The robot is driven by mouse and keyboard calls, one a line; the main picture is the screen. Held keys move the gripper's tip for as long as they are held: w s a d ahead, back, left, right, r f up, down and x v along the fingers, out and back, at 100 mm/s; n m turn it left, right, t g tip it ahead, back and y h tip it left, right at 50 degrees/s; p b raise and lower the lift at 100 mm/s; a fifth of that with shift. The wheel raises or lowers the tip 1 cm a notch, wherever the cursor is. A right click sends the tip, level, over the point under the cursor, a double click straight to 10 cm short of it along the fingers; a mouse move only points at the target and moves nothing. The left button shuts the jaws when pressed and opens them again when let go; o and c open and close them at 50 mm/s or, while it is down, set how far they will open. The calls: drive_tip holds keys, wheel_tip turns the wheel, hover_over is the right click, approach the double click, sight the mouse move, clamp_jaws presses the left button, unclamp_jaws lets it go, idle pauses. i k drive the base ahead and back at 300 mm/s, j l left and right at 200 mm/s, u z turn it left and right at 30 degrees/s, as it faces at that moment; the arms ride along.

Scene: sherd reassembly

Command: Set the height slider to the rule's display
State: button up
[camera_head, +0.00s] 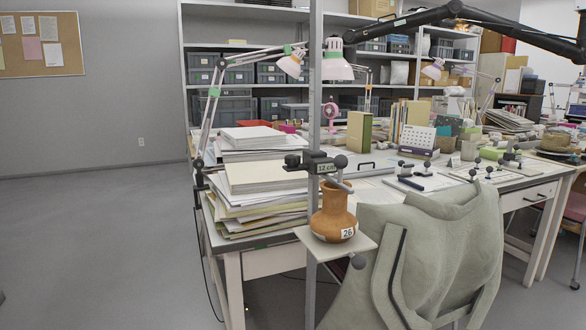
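A grey upright post (315,110) stands in front of the table's near left corner. A black slider block (313,160) with knobs sits around the post, a little above the table top. A small pale display or label on it (323,168) appears to read "12 cm". An arm sticks out from the block above a brown clay jar (333,216) with a tag that reads "26". The jar stands upright on a light square plate (352,250) fixed to the post. No separate rule can be made out. My gripper is not in view.
A grey-green cloth-covered chair (432,250) stands close on the right of the plate. Paper stacks (262,185) lie behind the post. A black jointed boom (510,32) crosses the upper right. The floor (95,240) at left is clear.

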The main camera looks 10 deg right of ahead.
sight(490, 168)
drive_tip(key=z, duration=1.3)
drive_tip(key=i+l, duration=0.15)
drive_tip(key=i, duration=0.3)
